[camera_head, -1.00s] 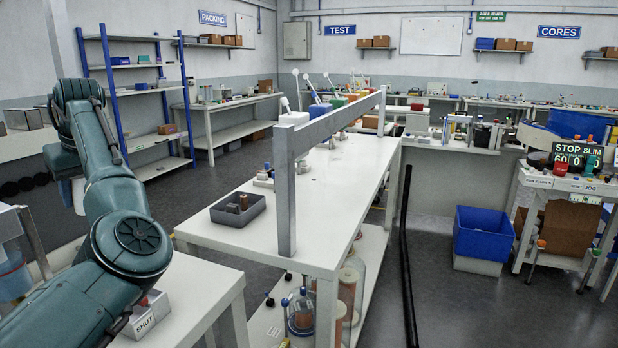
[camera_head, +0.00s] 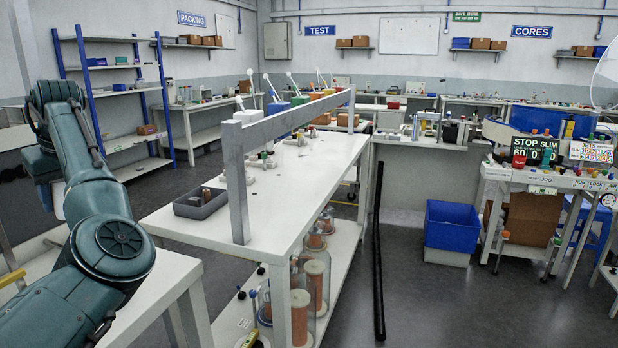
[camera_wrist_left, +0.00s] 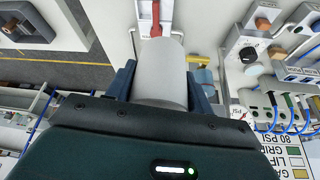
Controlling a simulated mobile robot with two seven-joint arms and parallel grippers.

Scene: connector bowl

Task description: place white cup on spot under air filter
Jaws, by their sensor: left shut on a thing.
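A plain white-grey cup (camera_wrist_left: 162,75) fills the middle of the left wrist view. My left gripper (camera_wrist_left: 161,88) is shut on it, with one dark finger on each side. A red-handled part on a white mount (camera_wrist_left: 154,18) shows just beyond the cup; I cannot tell if they touch. I cannot make out for sure which fitting is the air filter, and the spot under it is not identifiable. In the head view my left arm comes in at the left, and its gripper and the cup cannot be made out clearly. My right gripper is not in view.
In the wrist view a panel with a black knob (camera_wrist_left: 248,54) and blue tubes stands at right, near an "80 PSI" sign (camera_wrist_left: 288,128). In the head view a white bench (camera_head: 290,190) with a grey post frame, a blue bin (camera_head: 468,228) and open grey floor (camera_head: 440,310) show.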

